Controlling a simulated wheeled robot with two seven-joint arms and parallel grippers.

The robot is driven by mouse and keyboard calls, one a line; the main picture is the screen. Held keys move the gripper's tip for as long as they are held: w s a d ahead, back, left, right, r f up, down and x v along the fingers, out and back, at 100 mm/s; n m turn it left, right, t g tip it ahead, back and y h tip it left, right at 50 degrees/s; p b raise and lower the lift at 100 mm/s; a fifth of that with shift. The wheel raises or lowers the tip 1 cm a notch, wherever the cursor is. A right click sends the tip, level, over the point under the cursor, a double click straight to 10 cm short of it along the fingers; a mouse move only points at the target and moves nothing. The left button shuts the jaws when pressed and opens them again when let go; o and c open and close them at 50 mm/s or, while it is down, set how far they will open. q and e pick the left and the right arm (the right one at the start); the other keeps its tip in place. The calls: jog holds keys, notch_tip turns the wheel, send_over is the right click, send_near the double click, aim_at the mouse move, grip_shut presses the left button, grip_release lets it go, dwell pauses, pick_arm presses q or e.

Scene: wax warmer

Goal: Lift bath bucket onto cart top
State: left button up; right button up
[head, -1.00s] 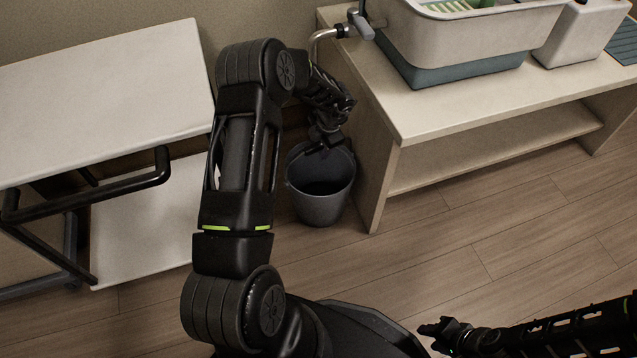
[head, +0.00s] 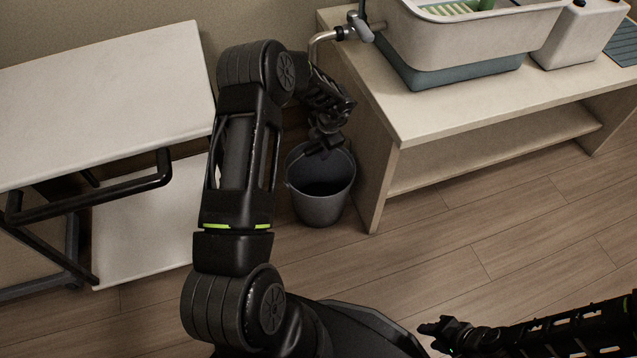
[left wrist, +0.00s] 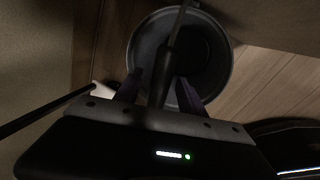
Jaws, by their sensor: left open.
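The grey bath bucket (head: 322,205) stands upright on the floor between the cart and the wooden bench. My left gripper (head: 326,146) is over its rim at the far side. In the left wrist view, the open fingers (left wrist: 160,92) point at the bucket (left wrist: 217,62), with a dark bar, apparently its handle, running between them. I cannot tell whether the fingers touch it. The white cart top (head: 110,95) is at the left, above a lower shelf. My right gripper (head: 436,332) is low at the right, away from the bucket; its jaw opening is unclear.
The bench (head: 440,118) stands close to the bucket's right side and carries a basin (head: 470,40) with a tap (head: 345,32) at its left end. The cart's black handle bar (head: 110,190) juts out at the front. The floor (head: 480,225) in front of the bench is clear.

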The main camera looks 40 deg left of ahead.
dwell(0.4)
pick_arm(q)
jog(key=shift+p, duration=0.45)
grip_shut()
dwell(0.4)
dwell(0.9)
jog(key=shift+w+r, duration=0.1)
jog(key=shift+r, duration=0.1)
